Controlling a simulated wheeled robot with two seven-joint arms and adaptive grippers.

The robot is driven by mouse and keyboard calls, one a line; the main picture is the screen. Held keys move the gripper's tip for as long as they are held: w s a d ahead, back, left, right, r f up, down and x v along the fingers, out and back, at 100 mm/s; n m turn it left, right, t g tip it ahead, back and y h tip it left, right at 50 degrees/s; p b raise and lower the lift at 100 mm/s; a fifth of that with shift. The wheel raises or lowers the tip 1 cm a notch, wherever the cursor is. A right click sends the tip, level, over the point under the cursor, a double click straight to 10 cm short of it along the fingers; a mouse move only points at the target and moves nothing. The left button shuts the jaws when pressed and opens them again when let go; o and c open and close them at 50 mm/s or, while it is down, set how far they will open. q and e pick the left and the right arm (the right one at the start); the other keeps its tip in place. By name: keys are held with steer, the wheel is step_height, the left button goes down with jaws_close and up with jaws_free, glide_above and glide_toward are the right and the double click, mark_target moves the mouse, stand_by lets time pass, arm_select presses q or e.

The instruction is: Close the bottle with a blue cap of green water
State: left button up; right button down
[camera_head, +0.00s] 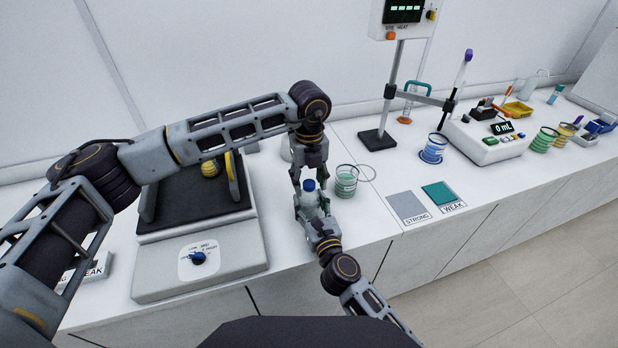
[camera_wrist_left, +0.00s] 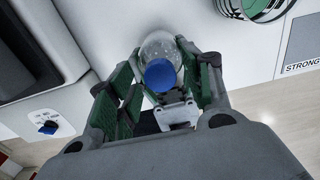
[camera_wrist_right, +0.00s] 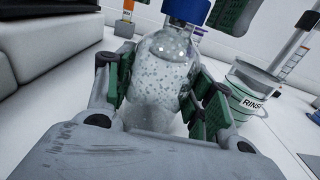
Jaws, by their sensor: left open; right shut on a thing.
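The bottle (camera_head: 310,203) stands upright, clear, with pale speckled contents; the right wrist view shows its body (camera_wrist_right: 160,75) large. A blue cap (camera_head: 309,185) sits at the top of its neck; I cannot tell whether it is tight. My right gripper (camera_head: 312,213) is shut on the bottle's body from the front. My left gripper (camera_head: 308,178) reaches down from above. In the left wrist view its open green-padded fingers (camera_wrist_left: 163,85) stand on either side of the blue cap (camera_wrist_left: 160,75), with gaps visible.
A beaker marked RINSE (camera_wrist_right: 252,100) with green liquid (camera_head: 346,182) stands close to the right of the bottle. A shaker device (camera_head: 200,255) is at the left. STRONG (camera_head: 407,207) and WEAK (camera_head: 443,195) mats, a stand (camera_head: 378,137) and a blue-ringed beaker (camera_head: 433,148) lie further right.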

arm_select(q)
jaws_close()
steer(key=shift+m, duration=0.3)
